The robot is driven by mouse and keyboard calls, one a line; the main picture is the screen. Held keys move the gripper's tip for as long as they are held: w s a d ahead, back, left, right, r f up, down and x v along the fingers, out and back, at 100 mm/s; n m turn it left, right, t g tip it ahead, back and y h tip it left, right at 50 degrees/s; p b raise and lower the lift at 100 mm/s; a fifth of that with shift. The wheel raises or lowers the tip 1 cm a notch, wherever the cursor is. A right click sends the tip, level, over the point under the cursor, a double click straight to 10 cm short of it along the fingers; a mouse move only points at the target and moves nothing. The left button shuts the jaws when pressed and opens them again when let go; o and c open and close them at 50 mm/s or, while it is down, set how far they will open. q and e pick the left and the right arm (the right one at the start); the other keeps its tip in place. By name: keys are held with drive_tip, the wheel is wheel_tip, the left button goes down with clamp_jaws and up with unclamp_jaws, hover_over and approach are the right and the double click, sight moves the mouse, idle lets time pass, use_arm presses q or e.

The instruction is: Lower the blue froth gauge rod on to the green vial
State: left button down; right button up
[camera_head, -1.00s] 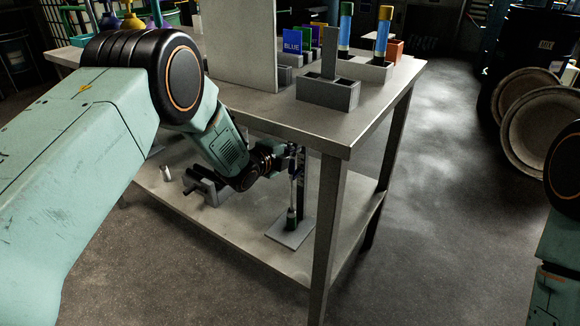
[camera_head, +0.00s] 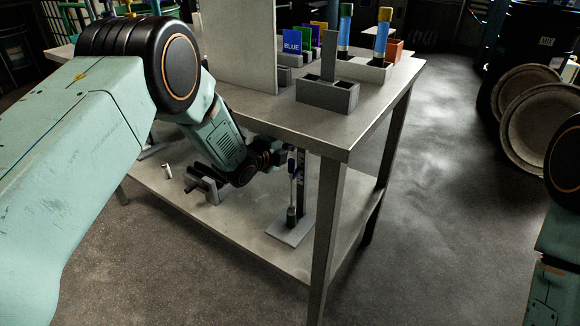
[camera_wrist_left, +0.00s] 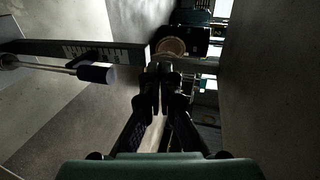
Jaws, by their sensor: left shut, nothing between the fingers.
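A slim upright stand (camera_head: 301,192) with a flat base is on the lower shelf. A thin, pale rod (camera_head: 292,172) hangs along it, above or in a dark green vial (camera_head: 291,216) at the foot; I cannot tell if they touch. No clear blue shows on the rod. In the left wrist view the scaled stand (camera_wrist_left: 85,50) and the rod (camera_wrist_left: 40,66), with a dark cylindrical end (camera_wrist_left: 96,74), lie to the left. My left gripper (camera_wrist_left: 164,72) is shut and empty, apart from the rod. The vial is not clear there. My right gripper is out of view.
The tabletop (camera_head: 310,118) is above the stand, and a table leg (camera_head: 328,235) is just right of it. A grey clamp-like block (camera_head: 205,185) and a small pale cylinder (camera_head: 168,171) are on the shelf. A BLUE card (camera_head: 292,42) and capped tubes stand on top.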

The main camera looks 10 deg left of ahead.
use_arm(q)
drive_tip(key=s+a+p, duration=0.2)
drive_tip(key=s+p, duration=0.2)
drive_tip(key=s, duration=0.3)
drive_tip(key=s+a+p, duration=0.3)
drive_tip(key=s+p, duration=0.1)
drive_tip(key=s, duration=0.3)
drive_tip(key=shift+s+p, duration=0.2)
drive_tip(key=shift+p, duration=0.15)
drive_tip(key=shift+a+r, duration=0.1)
idle(0.5)
